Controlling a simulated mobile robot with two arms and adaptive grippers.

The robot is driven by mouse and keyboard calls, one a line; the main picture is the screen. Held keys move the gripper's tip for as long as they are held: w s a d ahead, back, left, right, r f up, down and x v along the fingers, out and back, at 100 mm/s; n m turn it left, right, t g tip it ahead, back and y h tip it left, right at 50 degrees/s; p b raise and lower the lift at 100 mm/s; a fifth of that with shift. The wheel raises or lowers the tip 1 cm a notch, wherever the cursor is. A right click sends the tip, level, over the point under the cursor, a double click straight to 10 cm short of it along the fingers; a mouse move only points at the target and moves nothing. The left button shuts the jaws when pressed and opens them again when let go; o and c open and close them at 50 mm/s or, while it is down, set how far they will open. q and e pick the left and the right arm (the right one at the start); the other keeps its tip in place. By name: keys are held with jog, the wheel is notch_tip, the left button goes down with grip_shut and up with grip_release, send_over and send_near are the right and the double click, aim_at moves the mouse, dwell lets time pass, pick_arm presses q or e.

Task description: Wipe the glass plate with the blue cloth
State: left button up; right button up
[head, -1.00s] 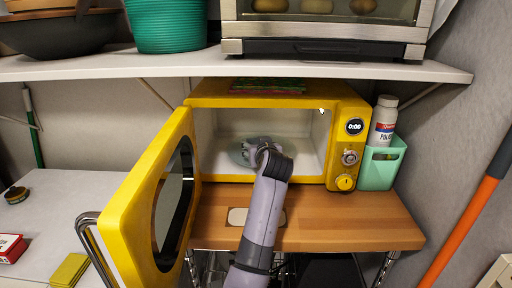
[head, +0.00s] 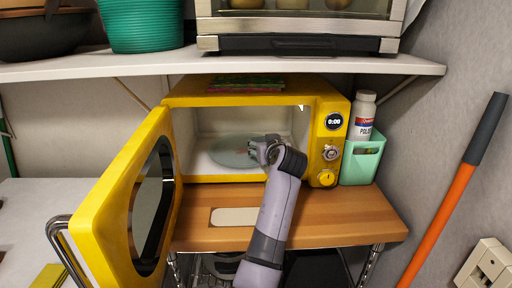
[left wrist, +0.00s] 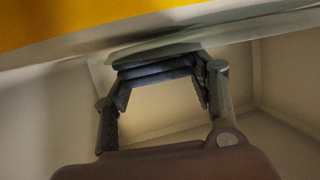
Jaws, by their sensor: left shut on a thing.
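The yellow microwave (head: 327,115) stands with its door (head: 120,203) swung open to the left. The round, pale green glass plate (head: 228,153) lies on its floor inside. My left gripper (head: 262,149) is inside the cavity at the plate's right side, partly covering it. In the left wrist view its fingers (left wrist: 160,98) are shut on a dark blue folded layer, the blue cloth (left wrist: 155,70), which spans between the fingertips. In the head view the cloth is hidden behind the gripper. Whether it touches the plate cannot be told. My right gripper is not in view.
A mint holder (head: 362,161) with a white bottle (head: 361,115) stands right of the microwave. A shelf (head: 300,64) with a toaster oven (head: 300,25) and a green basket (head: 143,25) hangs above. The wooden top (head: 345,215) in front is mostly clear.

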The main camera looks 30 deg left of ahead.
aim_at(237, 155)
pick_arm(q)
jog(key=shift+s+a+p, duration=0.5)
jog(key=shift+a+p, duration=0.15)
jog(key=shift+a, duration=0.1)
jog(key=shift+s+a+p, duration=0.45)
jog(key=shift+s+a, duration=0.2)
jog(key=shift+a, duration=0.3)
jog(key=shift+s+a+p, duration=0.6)
jog(key=shift+a+p, duration=0.05)
jog(key=shift+a, duration=0.25)
jog(key=shift+s+a+f, duration=0.1)
jog(key=shift+s+a, duration=0.35)
jog(key=shift+a, duration=0.2)
